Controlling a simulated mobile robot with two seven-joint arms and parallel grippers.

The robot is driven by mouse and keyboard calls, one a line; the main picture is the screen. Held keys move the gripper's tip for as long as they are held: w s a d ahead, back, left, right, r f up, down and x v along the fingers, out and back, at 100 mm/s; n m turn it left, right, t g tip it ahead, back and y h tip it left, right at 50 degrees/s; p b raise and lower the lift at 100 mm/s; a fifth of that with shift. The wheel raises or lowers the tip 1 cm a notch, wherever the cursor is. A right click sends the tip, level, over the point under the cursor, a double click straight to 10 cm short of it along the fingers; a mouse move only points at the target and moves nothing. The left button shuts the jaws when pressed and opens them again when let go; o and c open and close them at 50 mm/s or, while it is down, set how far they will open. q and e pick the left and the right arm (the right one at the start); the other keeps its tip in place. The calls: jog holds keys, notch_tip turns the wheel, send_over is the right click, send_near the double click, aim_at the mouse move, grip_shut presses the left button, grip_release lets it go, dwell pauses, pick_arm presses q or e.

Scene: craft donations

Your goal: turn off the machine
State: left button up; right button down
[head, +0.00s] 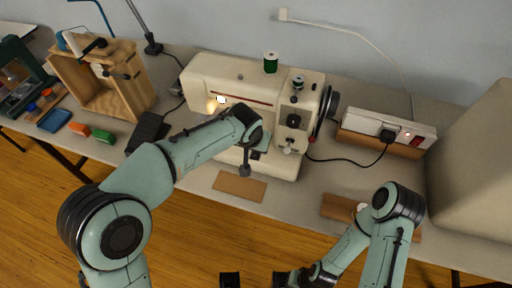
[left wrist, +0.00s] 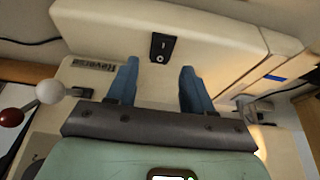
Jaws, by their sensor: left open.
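The machine is a cream sewing machine (head: 210,75) on the table, with its lamp (head: 221,99) glowing. In the left wrist view a black rocker switch (left wrist: 163,47), marked with a line and a circle, sits on its cream body (left wrist: 215,28). My left gripper (left wrist: 158,72) is open and empty, its two blue fingers on either side of the switch's line, tips just short of it. In the head view my left gripper (head: 246,168) is mostly hidden by its wrist, in front of the machine. My right gripper (head: 256,280) is partly cut off at the bottom edge.
A power strip (head: 360,122) with a plug and a red switch (head: 415,140) stands right of the machine. A lever with white (left wrist: 50,91) and red balls is left in the wrist view. A wooden box (head: 133,99) and a black pedal (head: 148,131) are at left.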

aim_at(256, 153)
pick_arm(q)
jog(key=shift+x, duration=1.45)
